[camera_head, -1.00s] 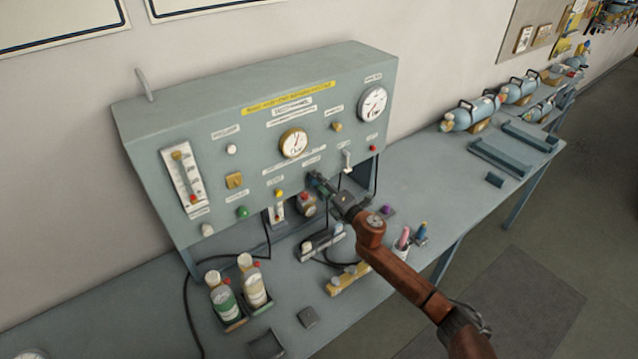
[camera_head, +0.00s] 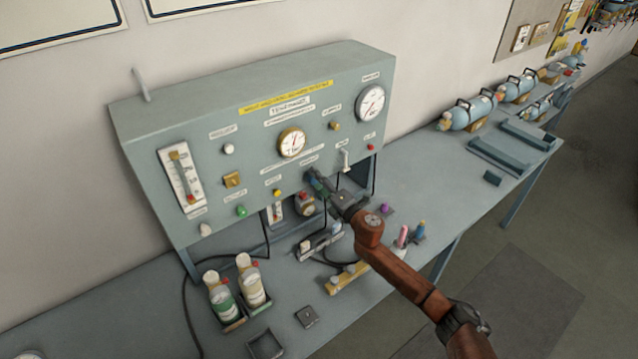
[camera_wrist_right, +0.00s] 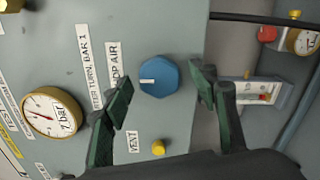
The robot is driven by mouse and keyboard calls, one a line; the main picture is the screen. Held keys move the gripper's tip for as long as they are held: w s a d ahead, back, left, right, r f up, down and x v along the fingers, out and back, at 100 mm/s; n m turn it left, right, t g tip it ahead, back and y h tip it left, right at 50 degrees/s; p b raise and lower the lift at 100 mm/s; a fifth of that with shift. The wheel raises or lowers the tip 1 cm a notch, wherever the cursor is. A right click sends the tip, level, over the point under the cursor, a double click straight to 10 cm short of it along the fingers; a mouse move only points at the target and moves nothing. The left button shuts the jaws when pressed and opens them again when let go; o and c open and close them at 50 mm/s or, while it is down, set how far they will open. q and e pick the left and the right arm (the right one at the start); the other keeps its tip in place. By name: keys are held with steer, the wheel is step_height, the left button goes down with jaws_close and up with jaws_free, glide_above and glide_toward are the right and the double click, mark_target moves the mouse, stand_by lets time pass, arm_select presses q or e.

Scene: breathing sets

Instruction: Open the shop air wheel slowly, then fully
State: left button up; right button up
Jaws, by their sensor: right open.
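The shop air wheel is a blue faceted knob (camera_wrist_right: 160,77) with a white mark, on the grey panel (camera_head: 220,170) beside a label partly reading "OP AIR". My right gripper (camera_wrist_right: 163,92) is open, with one finger on each side of the knob in the right wrist view. Gaps show between the fingers and the knob; whether they touch it I cannot tell. In the head view the right gripper (camera_head: 318,184) is at the panel's lower edge and hides the wheel. My left gripper is not in view.
A brass-rimmed bar gauge (camera_head: 292,143) is above the gripper; it also shows in the wrist view (camera_wrist_right: 53,113). A yellow knob (camera_wrist_right: 158,147) by the "VENT" label is close to the fingers. Bottles (camera_head: 252,281) stand on the bench left of my arm.

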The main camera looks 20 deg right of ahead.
steer(key=v, duration=1.2)
